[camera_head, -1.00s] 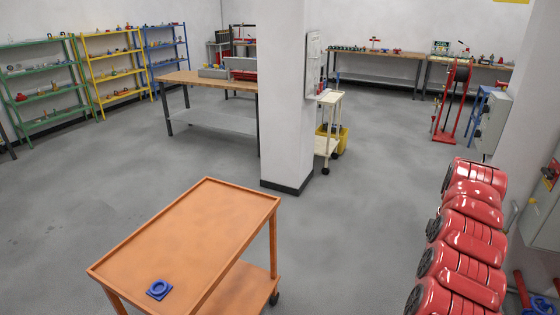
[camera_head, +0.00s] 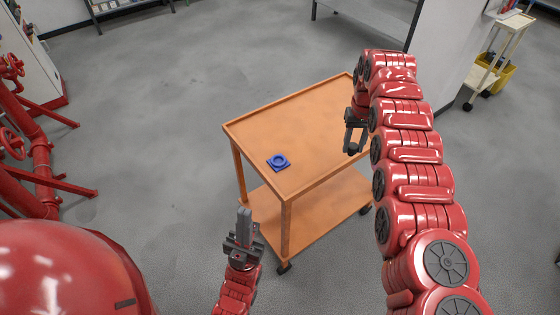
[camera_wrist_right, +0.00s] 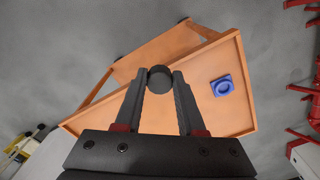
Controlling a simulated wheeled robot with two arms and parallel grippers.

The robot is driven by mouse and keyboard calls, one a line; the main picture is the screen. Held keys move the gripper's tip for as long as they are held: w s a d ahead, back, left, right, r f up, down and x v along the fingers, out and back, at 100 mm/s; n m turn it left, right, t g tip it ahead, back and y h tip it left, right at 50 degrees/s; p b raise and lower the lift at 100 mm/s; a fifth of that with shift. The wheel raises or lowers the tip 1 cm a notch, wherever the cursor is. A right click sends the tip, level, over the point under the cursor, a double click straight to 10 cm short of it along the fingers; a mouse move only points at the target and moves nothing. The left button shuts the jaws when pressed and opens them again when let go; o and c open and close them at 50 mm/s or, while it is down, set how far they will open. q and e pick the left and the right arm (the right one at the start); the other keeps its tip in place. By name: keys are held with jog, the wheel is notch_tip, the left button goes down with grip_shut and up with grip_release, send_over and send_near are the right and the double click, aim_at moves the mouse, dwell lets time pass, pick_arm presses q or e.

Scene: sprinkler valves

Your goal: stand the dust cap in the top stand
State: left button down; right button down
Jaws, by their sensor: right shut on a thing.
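The dust cap (camera_wrist_right: 160,79) is a dark round piece. In the right wrist view it is between the fingertips of my right gripper (camera_wrist_right: 159,82), which is shut on it. My left gripper (camera_head: 244,214) is shut and empty, in front of the cart.
The orange cart (camera_head: 300,118) has a raised rim and a lower shelf; the rest of its top is bare. Red pipes with valve wheels (camera_head: 35,150) stand at the left. A cream trolley (camera_head: 497,55) and a yellow bucket (camera_head: 497,75) are at the far right.

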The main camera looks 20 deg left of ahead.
jog(key=shift+n, duration=0.4)
jog(key=shift+s+a+f, duration=0.2)
jog(key=shift+a+f, duration=0.15)
jog(key=shift+a, duration=0.25)
jog(key=shift+s+a+f, duration=0.15)
jog(key=shift+a+f, duration=0.15)
jog(key=shift+a, duration=0.3)
jog(key=shift+s+a+f, duration=0.2)
jog(key=shift+a+f, duration=0.15)
jog(key=shift+a, duration=0.25)
jog(key=shift+s+a+f, duration=0.15)
